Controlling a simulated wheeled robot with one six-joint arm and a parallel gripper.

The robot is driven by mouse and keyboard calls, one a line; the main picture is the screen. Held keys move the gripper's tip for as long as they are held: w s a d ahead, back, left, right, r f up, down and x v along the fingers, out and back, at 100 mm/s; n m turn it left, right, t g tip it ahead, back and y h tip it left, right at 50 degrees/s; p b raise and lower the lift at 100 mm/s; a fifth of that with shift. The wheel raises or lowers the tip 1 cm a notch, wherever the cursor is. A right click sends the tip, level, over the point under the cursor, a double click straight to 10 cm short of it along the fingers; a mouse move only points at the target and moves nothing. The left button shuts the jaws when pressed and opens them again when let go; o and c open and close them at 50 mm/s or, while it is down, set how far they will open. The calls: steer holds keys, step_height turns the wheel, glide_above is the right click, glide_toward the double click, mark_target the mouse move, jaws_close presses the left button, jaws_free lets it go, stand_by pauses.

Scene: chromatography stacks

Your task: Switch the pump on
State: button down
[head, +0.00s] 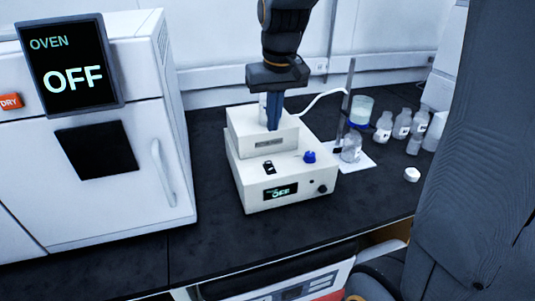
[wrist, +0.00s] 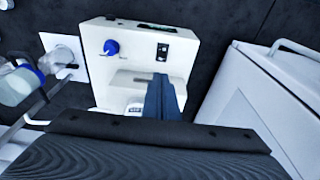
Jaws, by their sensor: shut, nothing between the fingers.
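The pump is a white box (head: 248,195) on the dark bench, and its small display (head: 281,191) reads OFF. A black rocker switch (head: 269,167) is on its top face, left of a blue knob (head: 309,157). In the wrist view, the pump (wrist: 136,40) shows the switch (wrist: 162,52) and the blue knob (wrist: 111,46). My gripper (head: 273,128) is shut and empty, pointing down over the raised rear part of the pump, behind the switch. Its fingertips (wrist: 160,77) appear apart from the switch; their exact height above the pump is unclear.
An oven (head: 95,140) with an OFF screen stands on the left. A stand with a flask (head: 351,147) is on a white plate at the right, with several bottles (head: 402,123) beyond. A white tube runs behind the pump. The bench in front is clear.

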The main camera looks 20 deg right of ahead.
mark_target(269, 162)
steer(key=f, duration=0.4)
steer(key=w+f+p, duration=0.1)
steer(key=f, duration=0.3)
steer(key=w+f, duration=0.1)
steer(key=f, duration=0.3)
steer(key=shift+w+f+p, duration=0.1)
steer(key=shift+f+p, duration=0.05)
steer(key=shift+p, duration=0.25)
steer(key=shift+w, duration=0.1)
